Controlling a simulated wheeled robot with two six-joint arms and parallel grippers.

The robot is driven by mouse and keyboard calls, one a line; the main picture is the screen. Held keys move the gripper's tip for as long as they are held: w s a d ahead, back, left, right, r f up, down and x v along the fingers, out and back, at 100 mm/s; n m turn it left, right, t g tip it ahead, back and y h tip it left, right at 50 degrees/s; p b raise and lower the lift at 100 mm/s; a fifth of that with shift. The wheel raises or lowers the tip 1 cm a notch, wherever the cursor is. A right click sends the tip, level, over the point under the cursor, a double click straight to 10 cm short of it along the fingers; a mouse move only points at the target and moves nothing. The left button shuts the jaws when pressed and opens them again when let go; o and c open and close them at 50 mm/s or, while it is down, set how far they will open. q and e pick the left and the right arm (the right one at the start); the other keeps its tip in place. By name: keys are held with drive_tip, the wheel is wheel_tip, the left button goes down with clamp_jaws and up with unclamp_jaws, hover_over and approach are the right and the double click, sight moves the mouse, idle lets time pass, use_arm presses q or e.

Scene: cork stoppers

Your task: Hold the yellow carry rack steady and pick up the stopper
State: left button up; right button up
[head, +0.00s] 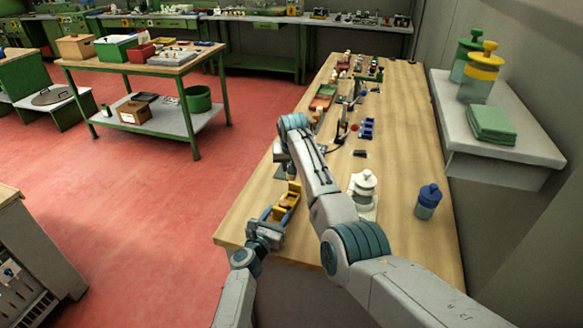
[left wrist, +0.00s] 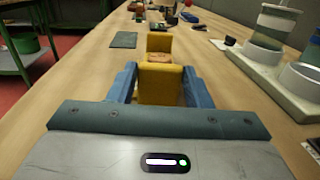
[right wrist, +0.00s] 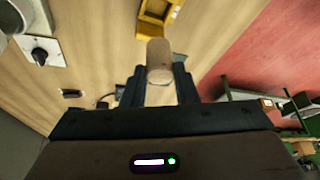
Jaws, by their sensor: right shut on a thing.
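The yellow carry rack (head: 291,197) stands near the left edge of the long wooden table. In the left wrist view its near end wall (left wrist: 160,82) is upright between the two blue fingers of my left gripper (left wrist: 160,90), which touch its sides. A brown piece (left wrist: 158,58) shows inside the rack. My right gripper (right wrist: 160,88) is shut on a tan cylindrical cork stopper (right wrist: 159,55), held clear of the rack, part of which shows at the top of the right wrist view (right wrist: 157,16). In the head view my right arm hides most of that gripper.
A white lidded jar (head: 363,184) and a blue-topped jar (head: 428,202) stand right of my right arm. A blue block (head: 367,128) and several small items lie farther back. A wall shelf (head: 490,140) edges the table's right side. Bare wood lies between the jars.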

use_arm(q)
drive_tip(key=o, duration=0.4)
drive_tip(key=shift+o, duration=0.2)
